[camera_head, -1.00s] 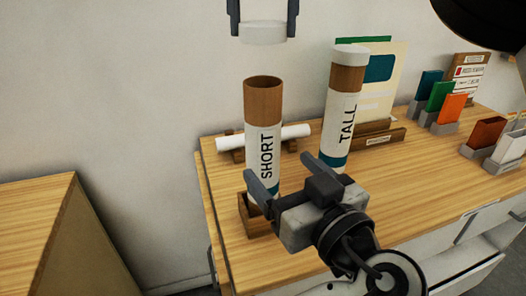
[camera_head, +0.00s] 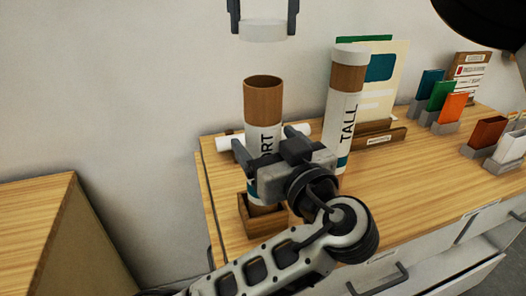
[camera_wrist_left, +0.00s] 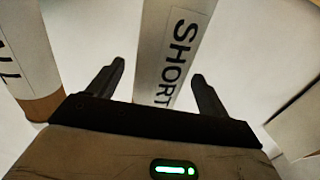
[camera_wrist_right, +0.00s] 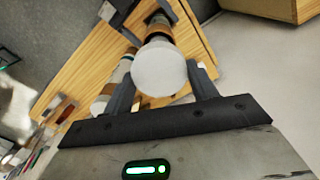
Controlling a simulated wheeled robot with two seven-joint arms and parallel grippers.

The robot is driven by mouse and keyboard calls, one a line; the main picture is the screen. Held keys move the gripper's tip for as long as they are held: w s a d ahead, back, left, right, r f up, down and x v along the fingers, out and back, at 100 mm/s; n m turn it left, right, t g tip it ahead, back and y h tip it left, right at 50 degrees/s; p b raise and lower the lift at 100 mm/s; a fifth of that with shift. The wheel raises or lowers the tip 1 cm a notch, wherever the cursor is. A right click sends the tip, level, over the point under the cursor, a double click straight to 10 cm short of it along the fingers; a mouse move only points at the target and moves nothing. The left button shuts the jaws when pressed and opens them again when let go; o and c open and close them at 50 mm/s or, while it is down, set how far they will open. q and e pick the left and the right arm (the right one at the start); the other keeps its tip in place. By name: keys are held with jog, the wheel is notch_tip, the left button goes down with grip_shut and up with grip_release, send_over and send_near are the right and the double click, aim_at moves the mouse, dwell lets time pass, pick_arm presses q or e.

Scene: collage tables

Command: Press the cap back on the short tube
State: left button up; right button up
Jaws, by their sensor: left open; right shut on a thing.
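The short tube (camera_head: 263,105) stands upright in a small wooden holder (camera_head: 260,224), its open brown top uncapped. My left gripper (camera_head: 270,148) is open at the tube's lower half, with one finger to each side and the label partly hidden. In the left wrist view the short tube (camera_wrist_left: 172,50) passes between the two fingers, with visible gaps. My right gripper (camera_head: 263,18) is shut on the white cap (camera_head: 263,32), above and apart from the tube's mouth. In the right wrist view the cap (camera_wrist_right: 160,68) is between the fingertips, with the tube beyond it.
The tall tube (camera_head: 346,100) with a white top stands close on the right. A white roll (camera_head: 305,132) lies behind the short tube. A card stand (camera_head: 380,138), colored booklets (camera_head: 440,97) and holders stand farther right. The table's middle front is bare.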

pick_arm(q)
jog(key=shift+x, duration=1.9)
jog(key=shift+c, duration=0.3)
jog(key=c, duration=1.4)
pick_arm(e)
jog(key=shift+s+f, duration=0.2)
jog(key=shift+f, duration=2.25)
jog(key=shift+f, duration=0.15)
jog(key=shift+f, duration=0.75)
jog(key=shift+f, duration=0.65)
